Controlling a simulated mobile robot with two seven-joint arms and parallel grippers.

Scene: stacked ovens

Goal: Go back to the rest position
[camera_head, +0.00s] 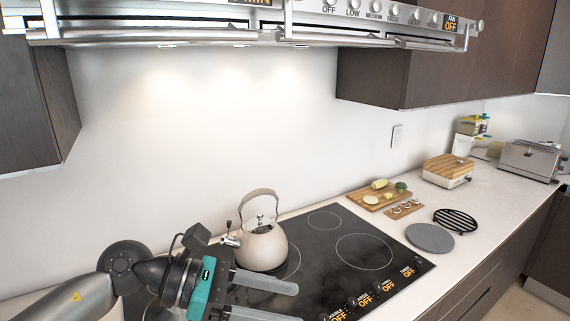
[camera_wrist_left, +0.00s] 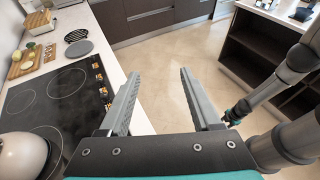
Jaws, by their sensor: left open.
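My left gripper (camera_head: 283,299) comes in from the lower left in the head view, in front of the cooktop and the kettle. In the left wrist view its two fingers (camera_wrist_left: 157,82) are spread apart with nothing between them, over the counter's front edge and the floor.
Above hangs an oven unit with knobs (camera_head: 354,10). A cutting board with food (camera_head: 369,199), a grey round plate (camera_head: 430,237), a black trivet (camera_head: 456,220) and a toaster (camera_head: 530,159) lie along the counter. The floor (camera_wrist_left: 165,60) beyond the counter is open.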

